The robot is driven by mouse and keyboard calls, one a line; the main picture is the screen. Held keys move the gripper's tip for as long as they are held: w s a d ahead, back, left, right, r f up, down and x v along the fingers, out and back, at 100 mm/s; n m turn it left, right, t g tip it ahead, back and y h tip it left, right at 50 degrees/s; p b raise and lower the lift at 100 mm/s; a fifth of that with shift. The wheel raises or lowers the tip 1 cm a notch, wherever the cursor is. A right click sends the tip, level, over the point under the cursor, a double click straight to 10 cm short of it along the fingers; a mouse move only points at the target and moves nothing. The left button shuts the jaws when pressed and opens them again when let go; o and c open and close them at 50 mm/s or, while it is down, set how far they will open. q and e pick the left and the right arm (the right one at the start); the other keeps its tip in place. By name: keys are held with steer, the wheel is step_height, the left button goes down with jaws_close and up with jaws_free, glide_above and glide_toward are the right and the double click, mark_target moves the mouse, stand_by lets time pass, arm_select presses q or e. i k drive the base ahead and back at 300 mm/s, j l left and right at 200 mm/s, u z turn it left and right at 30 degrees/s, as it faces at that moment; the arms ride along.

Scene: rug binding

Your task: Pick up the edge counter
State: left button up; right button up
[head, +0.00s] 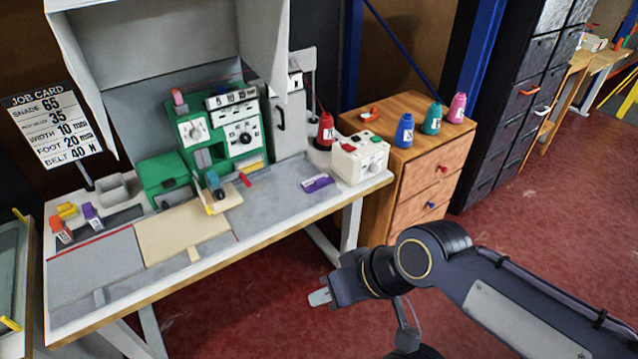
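No thing in the head view is clearly marked as the edge counter. A small purple device (318,183) with a pale face lies flat on the grey bench top, near its right front edge; it may be the edge counter, but its markings are too small to read. My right gripper (319,297) is over the red floor in front of the bench, below and apart from the purple device. Its pale fingertips show nothing between them, and their gap is too small to judge. My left gripper is not in view.
A green machine (221,132) stands at the back of the workbench (95,268). A white box (361,158) with buttons and a red spool (325,131) stand beside the purple device. A wooden drawer cabinet (425,180) with coloured spools stands right of the bench.

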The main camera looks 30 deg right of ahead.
mark_target(320, 181)
steer(key=i+l+z, duration=0.1)
steer(key=i+l, duration=0.9)
steer(key=i, duration=0.15)
steer(key=l+z, duration=0.05)
